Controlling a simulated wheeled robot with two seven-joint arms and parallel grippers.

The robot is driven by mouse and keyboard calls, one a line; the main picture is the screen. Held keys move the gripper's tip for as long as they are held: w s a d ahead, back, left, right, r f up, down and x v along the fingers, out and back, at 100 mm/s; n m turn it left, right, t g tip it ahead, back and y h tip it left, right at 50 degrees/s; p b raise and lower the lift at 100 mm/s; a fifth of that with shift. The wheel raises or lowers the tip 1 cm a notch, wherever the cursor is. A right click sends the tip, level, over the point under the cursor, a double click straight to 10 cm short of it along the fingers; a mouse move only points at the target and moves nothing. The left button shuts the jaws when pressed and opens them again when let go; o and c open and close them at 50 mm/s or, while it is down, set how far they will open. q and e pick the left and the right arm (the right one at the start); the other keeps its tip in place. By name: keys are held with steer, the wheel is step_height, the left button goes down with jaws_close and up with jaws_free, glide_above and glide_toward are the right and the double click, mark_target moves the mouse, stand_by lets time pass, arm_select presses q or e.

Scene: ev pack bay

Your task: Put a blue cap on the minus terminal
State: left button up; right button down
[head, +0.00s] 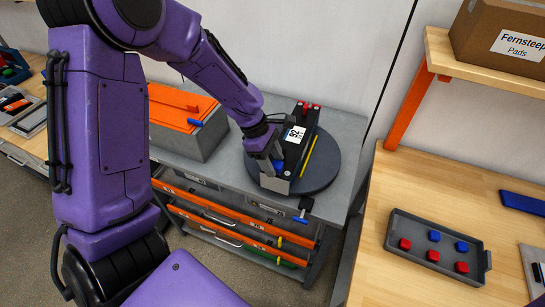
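A black battery module (309,137) with a white label lies on a dark round turntable (325,170). Two red pieces sit at its far end; its near end is silvery. My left gripper (276,164) points down at the module's near left side, close to or touching it. A small blue patch shows at its fingertips; I cannot tell whether it is a held cap or one on the module. The fingers hide any terminal there. A grey tray (399,264) on the right wooden bench holds blue caps (434,236) and red caps (405,244). My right gripper is not in view.
A yellow stick (309,157) lies beside the module. A grey box with an orange top (178,106) stands left of the turntable. A blue-handled tool (301,215) is at the bench's front edge. A cardboard box (500,38) sits on the shelf at upper right.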

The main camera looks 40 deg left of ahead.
arm_select(q)
steer(key=shift+w, duration=0.1)
stand_by(0.5)
steer(key=shift+a+r, duration=0.15)
steer(key=shift+r, duration=0.2)
steer(key=v, duration=0.9)
steer(key=shift+a+r+b, duration=0.15)
steer(key=shift+r+b, duration=0.25)
steer(key=shift+b, duration=0.05)
